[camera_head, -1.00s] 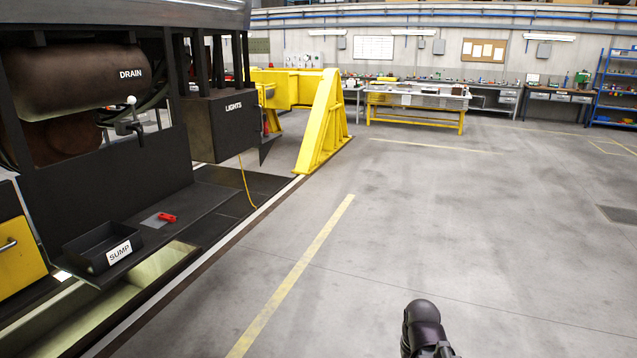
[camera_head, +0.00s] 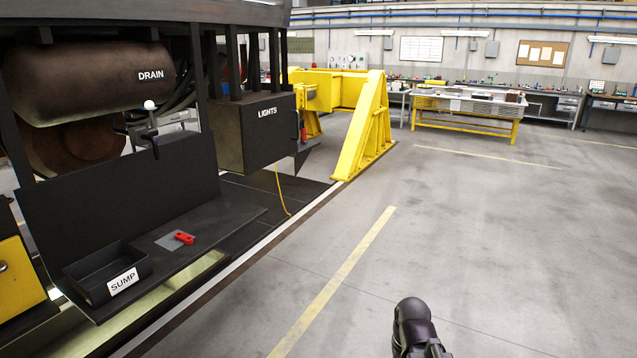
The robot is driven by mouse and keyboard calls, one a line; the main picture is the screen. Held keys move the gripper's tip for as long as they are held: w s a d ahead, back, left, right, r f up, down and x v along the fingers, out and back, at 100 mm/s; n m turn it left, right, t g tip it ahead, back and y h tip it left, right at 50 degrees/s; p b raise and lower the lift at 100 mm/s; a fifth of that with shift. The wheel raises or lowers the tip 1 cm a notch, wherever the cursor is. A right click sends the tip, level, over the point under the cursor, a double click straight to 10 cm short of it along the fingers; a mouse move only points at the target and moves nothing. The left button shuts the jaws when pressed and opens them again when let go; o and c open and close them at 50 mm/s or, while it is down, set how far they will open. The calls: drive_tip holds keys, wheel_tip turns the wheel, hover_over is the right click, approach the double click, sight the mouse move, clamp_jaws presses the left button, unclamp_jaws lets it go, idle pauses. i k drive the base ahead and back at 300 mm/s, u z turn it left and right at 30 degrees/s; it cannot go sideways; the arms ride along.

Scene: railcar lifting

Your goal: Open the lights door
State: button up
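The lights box (camera_head: 258,133) is a dark box marked "LIGHTS", hanging under the railcar frame left of the picture's middle. Part of my dark arm (camera_head: 414,328) shows at the bottom, right of the middle, well apart from the box. My gripper's fingers are not in view.
A brown drain tank (camera_head: 90,85) with a white-knobbed lever (camera_head: 150,128) is at the left. Below, a sump tray (camera_head: 105,272) and a red object (camera_head: 184,238) lie on a dark shelf. A yellow jack stand (camera_head: 366,135) stands beyond the box. The grey floor at right is clear.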

sight(271, 126)
drive_tip(key=u, duration=0.3)
drive_tip(key=i, duration=1.55)
drive_tip(key=u, duration=0.2)
drive_tip(key=k, duration=0.6)
drive_tip(key=u, duration=0.35)
drive_tip(key=i, duration=1.3)
drive_tip(key=z, duration=0.35)
